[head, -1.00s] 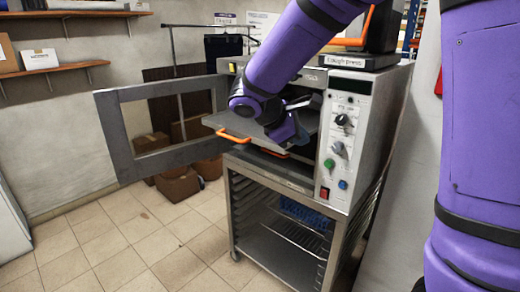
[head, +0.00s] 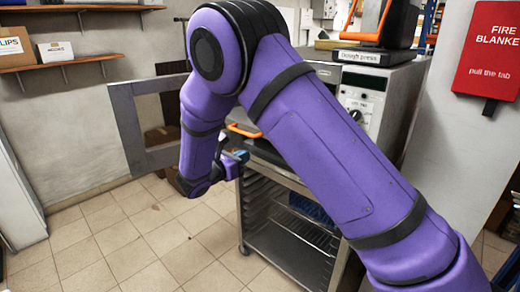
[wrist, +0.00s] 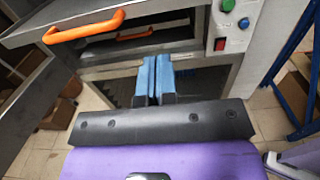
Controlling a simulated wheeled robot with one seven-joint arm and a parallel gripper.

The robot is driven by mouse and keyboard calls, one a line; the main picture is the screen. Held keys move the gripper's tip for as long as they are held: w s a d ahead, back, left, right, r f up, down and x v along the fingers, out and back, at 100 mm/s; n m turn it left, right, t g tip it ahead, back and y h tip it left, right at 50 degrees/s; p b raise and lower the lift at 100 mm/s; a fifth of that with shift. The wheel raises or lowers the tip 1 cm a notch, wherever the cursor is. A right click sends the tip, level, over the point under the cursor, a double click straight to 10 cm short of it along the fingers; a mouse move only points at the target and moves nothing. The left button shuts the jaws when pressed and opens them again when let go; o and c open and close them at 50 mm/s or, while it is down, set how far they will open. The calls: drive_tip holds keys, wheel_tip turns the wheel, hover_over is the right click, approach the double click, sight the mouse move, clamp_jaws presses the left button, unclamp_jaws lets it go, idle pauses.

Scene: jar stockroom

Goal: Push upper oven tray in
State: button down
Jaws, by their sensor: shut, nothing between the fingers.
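The upper oven tray (wrist: 45,20) is a grey metal tray with an orange handle (wrist: 85,27), at the upper left of the wrist view. It sticks out from the oven. Its handle also shows in the head view (head: 243,131), largely beside my arm. A lower orange handle (wrist: 135,36) sits further back, inside the oven. The oven (head: 368,103) is a steel unit with a knob panel. My gripper (wrist: 157,75) has blue fingers, shut together and empty. It is in front of the oven, apart from the tray handle, to its right in the wrist view.
The oven door (head: 130,125) stands open at the left. A wheeled steel rack (head: 250,215) with shelves stands below the oven. A dough press (head: 375,45) sits on top. A red fire blanket box (head: 490,50) hangs at the right. Tiled floor is clear at front left.

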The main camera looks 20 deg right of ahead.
drive_tip(key=x, duration=1.3)
drive_tip(key=shift+d, duration=0.2)
drive_tip(key=shift+w, duration=0.1)
drive_tip(key=x, duration=2.7)
drive_tip(key=shift+d+r, duration=0.25)
drive_tip(key=shift+d+r, duration=0.1)
drive_tip(key=shift+a, duration=0.5)
drive_tip(key=v, duration=1.2)
drive_tip(key=shift+s+a+f, duration=0.25)
drive_tip(key=shift+a+f, duration=0.05)
drive_tip(key=shift+s+a, duration=0.35)
drive_tip(key=shift+a, duration=0.05)
